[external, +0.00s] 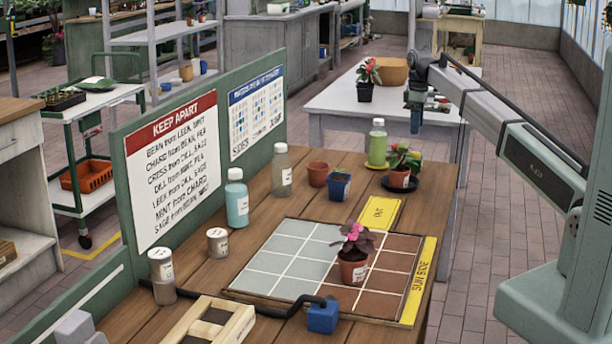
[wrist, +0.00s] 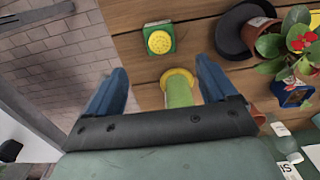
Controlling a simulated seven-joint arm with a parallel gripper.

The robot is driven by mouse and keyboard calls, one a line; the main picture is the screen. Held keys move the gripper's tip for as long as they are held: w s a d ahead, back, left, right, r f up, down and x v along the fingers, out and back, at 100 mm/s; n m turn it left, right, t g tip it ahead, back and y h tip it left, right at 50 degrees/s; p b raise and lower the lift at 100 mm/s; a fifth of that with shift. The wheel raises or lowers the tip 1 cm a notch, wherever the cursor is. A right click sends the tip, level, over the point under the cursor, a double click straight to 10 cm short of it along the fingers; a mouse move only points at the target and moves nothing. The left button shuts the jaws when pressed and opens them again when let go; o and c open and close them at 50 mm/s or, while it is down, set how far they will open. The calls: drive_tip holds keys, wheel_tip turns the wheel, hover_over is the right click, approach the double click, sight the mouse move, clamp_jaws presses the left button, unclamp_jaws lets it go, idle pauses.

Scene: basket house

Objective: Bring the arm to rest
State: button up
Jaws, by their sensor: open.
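My gripper (external: 415,128) is open and points down, raised beyond the far right end of the wooden bench in the external view. Its two blue fingers are wide apart in the wrist view (wrist: 160,85). A green bottle (external: 377,145) stands upright on the bench, to the left of my gripper in the external view. In the wrist view a green shape with a yellow round end (wrist: 180,90) shows between the fingers; I cannot tell its distance. My gripper holds nothing that I can see.
A red-flowered plant pot (external: 400,178) sits on a dark saucer near the bottle. A pink-flowered pot (external: 353,270) stands on the tiled grid board (external: 300,262). A blue pot (external: 340,188) and terracotta pot (external: 317,175) stand behind. A white table (external: 330,103) lies beyond.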

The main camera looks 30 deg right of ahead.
drive_tip(key=shift+d, duration=0.1)
drive_tip(key=s+d+f+t, duration=0.1)
drive_tip(key=s+d+f, duration=0.1)
drive_tip(key=d+f, duration=0.35)
drive_tip(key=s+d+f+m+t+h, duration=0.1)
drive_tip(key=s+d+f, duration=0.15)
drive_tip(key=d, duration=0.55)
drive_tip(key=s+d+f, duration=0.2)
drive_tip(key=d+f, duration=0.1)
drive_tip(key=d, duration=0.4)
drive_tip(key=s+d+f+m, duration=0.1)
drive_tip(key=s+d+f, duration=0.4)
drive_tip(key=f, duration=0.4)
drive_tip(key=s+a+f+m+g+y, duration=0.1)
drive_tip(key=s+a+f+m+g, duration=0.2)
drive_tip(key=s+a+f, duration=1.9)
drive_tip(key=s+a+f+m+g, duration=0.1)
drive_tip(key=s+a+f+g, duration=0.1)
drive_tip(key=s, duration=0.7)
drive_tip(key=s+a+f+m+g, duration=0.1)
drive_tip(key=s+a+f, duration=0.4)
drive_tip(key=s, duration=0.5)
drive_tip(key=s+a+f+m+g, duration=0.2)
drive_tip(key=s+a+f, duration=0.2)
drive_tip(key=s+a, duration=0.3)
drive_tip(key=s, duration=0.2)
drive_tip(key=shift+s+a+g, duration=0.2)
drive_tip(key=shift+s+g, duration=0.1)
drive_tip(key=shift+s, duration=0.05)
